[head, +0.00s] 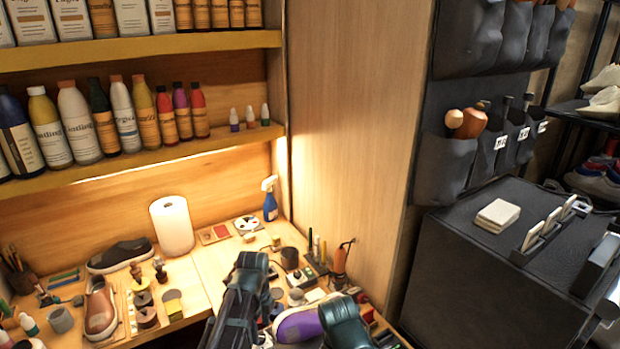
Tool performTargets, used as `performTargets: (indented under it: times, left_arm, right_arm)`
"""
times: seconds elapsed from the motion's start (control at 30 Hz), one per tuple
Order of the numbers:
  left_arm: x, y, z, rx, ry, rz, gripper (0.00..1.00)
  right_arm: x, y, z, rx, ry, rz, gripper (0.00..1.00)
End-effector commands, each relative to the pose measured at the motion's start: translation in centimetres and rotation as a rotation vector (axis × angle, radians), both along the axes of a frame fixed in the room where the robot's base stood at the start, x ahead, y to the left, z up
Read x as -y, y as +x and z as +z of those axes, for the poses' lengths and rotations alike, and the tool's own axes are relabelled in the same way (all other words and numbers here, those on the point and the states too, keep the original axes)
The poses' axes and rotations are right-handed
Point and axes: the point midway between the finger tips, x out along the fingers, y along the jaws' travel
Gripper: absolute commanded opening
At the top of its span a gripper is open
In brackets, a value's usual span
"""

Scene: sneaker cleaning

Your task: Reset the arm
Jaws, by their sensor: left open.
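My left gripper (250,283) is black and reaches up from the bottom middle of the head view, over the front of the wooden workbench. Its jaws are open, and I see nothing held in them. A purple sneaker (296,325) with a pale sole lies just to its right, partly hidden by a dark rounded part that looks like my own arm. My right gripper cannot be made out in this view.
The workbench (205,268) holds a brown shoe (100,310), a dark shoe (120,255), a paper towel roll (172,226), a blue spray bottle (270,200) and small tools. Bottle shelves hang above. A black cabinet (470,260) stands right, beyond a wooden panel (345,130).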

Motion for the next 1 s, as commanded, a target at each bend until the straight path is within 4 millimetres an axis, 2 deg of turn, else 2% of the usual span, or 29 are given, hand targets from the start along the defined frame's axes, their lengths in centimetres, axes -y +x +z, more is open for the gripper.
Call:
performTargets:
  times: [0.03,0.3,0.6,0.8,1.0]
  left_arm:
    - [0.9,-1.1,0.0,-0.002,0.005,0.076,0.65]
    - [5.2,-6.3,0.0,0.003,0.050,0.663,0.65]
    - [8.3,-11.4,0.1,0.045,0.092,1.262,0.65]
    - [9.1,-13.0,0.1,0.068,0.102,1.479,0.65]
    - [9.3,-13.3,0.1,0.074,0.104,1.536,0.65]
  right_arm:
    - [0.0,0.0,0.0,0.000,0.000,0.000,0.60]
    - [0.0,0.0,0.0,0.000,0.000,0.000,0.60]
    - [0.0,0.0,0.0,0.000,0.000,0.000,0.60]
    - [0.0,0.0,0.0,0.000,0.000,0.000,0.60]
    - [0.0,0.0,0.0,0.000,0.000,0.000,0.60]
